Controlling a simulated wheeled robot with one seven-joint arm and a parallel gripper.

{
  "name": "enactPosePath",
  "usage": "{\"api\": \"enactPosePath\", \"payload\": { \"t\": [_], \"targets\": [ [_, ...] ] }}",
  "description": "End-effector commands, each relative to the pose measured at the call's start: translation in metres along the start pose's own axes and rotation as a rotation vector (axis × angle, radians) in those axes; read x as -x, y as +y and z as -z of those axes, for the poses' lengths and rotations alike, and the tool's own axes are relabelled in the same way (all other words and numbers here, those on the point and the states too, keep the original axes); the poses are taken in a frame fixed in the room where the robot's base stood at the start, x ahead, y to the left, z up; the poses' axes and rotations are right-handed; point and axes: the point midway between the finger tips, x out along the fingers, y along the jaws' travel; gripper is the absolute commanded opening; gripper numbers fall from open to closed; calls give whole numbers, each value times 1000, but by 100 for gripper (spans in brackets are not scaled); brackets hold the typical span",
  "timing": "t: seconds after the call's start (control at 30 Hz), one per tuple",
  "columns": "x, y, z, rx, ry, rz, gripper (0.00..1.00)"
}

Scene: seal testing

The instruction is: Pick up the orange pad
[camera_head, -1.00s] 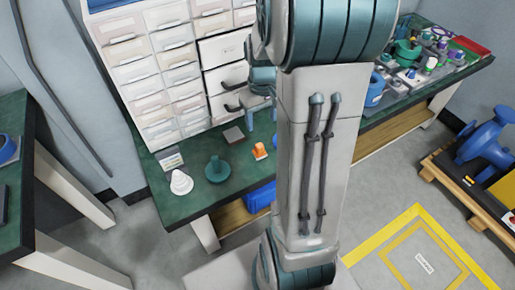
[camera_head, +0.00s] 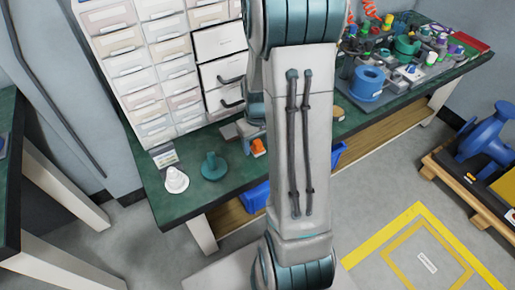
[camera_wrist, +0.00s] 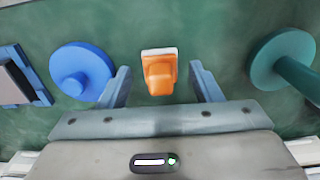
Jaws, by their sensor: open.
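The orange pad (camera_wrist: 160,76) lies on the green bench top, an orange block with a white edge on its far side. In the wrist view it sits between and slightly beyond the two fingers of my gripper (camera_wrist: 160,88). The fingers are open and apart from it, with a gap on each side. In the head view the orange pad (camera_head: 258,147) shows as a small patch beside my arm, partly covered by it. My gripper is mostly hidden there behind the arm.
In the wrist view a blue round part (camera_wrist: 80,72) lies left of the pad and a teal knobbed part (camera_wrist: 283,60) lies right. In the head view a white cone (camera_head: 176,180) and a teal part (camera_head: 214,166) stand on the bench. A drawer cabinet (camera_head: 160,75) stands behind.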

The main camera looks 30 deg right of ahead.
Motion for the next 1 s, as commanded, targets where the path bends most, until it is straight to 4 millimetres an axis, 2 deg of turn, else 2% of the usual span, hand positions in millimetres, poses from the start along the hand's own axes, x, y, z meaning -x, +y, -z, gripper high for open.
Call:
{"api": "enactPosePath", "payload": {
  "t": [0.13,0.17,0.3,0.33,0.6,0.77,0.87,1.0],
  "targets": [
    [1,0,0,0,0,0,58],
    [1,0,0,0,0,0,55],
    [1,0,0,0,0,0,16],
    [1,0,0,0,0,0,9],
    [1,0,0,0,0,0,9],
    [8,0,0,0,0,0,9],
    [21,0,1,0,3,-1,9],
    [48,0,1,1,4,-2,9]
  ]
}}
